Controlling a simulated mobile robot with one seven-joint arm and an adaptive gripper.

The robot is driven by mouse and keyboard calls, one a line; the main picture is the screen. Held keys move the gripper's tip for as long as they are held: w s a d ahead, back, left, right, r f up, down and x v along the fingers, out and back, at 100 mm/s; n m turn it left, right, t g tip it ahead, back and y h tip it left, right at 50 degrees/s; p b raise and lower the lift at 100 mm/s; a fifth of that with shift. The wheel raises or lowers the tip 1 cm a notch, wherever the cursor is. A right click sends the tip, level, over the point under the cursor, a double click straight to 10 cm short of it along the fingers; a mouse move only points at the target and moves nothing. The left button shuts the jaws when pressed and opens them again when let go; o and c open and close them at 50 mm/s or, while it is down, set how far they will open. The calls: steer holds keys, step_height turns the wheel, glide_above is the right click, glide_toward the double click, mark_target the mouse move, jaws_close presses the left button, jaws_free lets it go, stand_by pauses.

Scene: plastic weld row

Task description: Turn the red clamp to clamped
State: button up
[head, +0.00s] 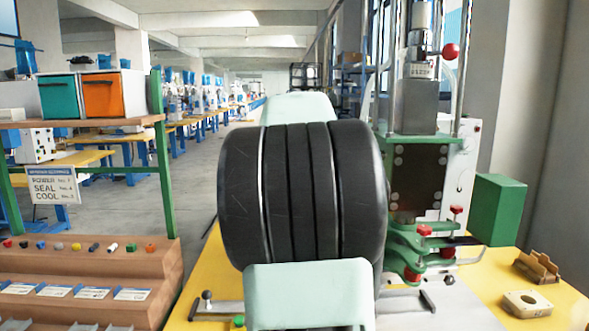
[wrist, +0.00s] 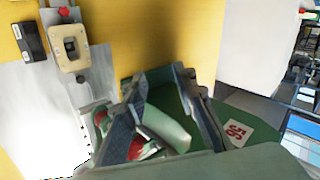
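In the head view, a green fixture with red knobs, the likely red clamp (head: 424,230), sits at the foot of the press column. Other red knobs show near it; I cannot tell which belong to the same clamp. In the wrist view, red and white parts (wrist: 142,149) show low at the left, partly hidden behind one finger. My gripper (wrist: 160,78) has its two blue-grey fingers spread over a green surface. A pale green rounded bar (wrist: 166,126) shows between them; contact is unclear. My arm hides the gripper in the head view. The clamp's setting cannot be read.
The press (head: 415,180) stands at the right on a yellow table (head: 480,290). A red ball knob (head: 450,51) sits higher on it. A green box (head: 497,209), a brown holder (head: 537,267) and a beige block (head: 527,304) are to its right. A stepped brown rack (head: 90,262) is at left.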

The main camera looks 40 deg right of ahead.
steer(key=shift+n+t+h, duration=0.4)
steer(key=shift+n+h, duration=0.1)
steer(key=shift+n, duration=0.4)
steer(key=shift+s+d+r, duration=0.1)
steer(key=shift+d+r, duration=0.05)
steer(key=shift+r, duration=1.15)
steer(key=shift+s+d+r, duration=0.1)
steer(key=shift+d+r, duration=0.05)
steer(key=shift+r, duration=1.15)
